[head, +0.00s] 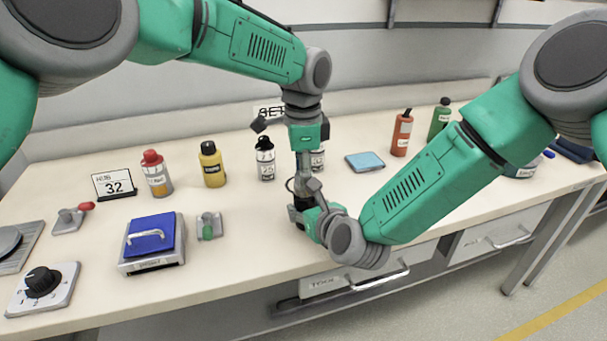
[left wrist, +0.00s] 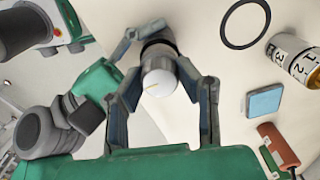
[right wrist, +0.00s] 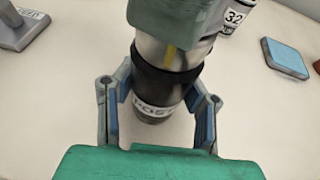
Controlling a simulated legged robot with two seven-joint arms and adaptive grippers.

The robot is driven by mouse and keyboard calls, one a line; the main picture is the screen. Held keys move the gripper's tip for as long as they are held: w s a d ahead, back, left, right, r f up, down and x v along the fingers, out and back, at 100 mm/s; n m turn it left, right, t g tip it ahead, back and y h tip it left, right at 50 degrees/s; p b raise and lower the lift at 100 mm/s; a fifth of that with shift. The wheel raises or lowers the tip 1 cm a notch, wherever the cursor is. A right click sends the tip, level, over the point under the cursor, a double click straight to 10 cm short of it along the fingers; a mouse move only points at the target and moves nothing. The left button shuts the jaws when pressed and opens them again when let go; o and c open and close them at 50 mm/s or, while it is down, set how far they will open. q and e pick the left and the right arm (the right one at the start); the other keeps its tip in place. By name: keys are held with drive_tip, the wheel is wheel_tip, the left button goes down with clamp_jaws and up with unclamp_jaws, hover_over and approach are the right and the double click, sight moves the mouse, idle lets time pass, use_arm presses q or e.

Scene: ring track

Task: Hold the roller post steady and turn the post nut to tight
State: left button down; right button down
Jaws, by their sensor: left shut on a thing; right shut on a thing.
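The roller post (right wrist: 165,88) stands upright on the bench, a black cylinder with a white label low on its front. The post nut (right wrist: 172,50) is the pale metal cap above it, with a yellow mark on its side. In the left wrist view the nut's round top (left wrist: 158,84) also bears a yellow line. My left gripper (head: 304,182) points down from above, its fingers shut on opposite sides of the nut. My right gripper (head: 302,208) comes in level from the right, its fingers shut around the black body. In the head view the grippers hide most of the post.
Several bottles (head: 213,164) stand along the back of the bench. A blue pad (head: 365,161) lies behind the post to the right. A black ring (left wrist: 246,24) lies near the post.

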use_arm(q)
drive_tip(key=shift+w+a, duration=0.2)
drive_tip(key=shift+a, duration=0.1)
drive_tip(key=c, duration=1.2)
unclamp_jaws()
drive_tip(key=shift+o, duration=0.2)
drive_tip(key=shift+s+d, duration=0.1)
drive_tip(key=shift+d, duration=0.05)
drive_tip(key=shift+d, duration=0.1)
wheel_tip(320, 180, up, 12)
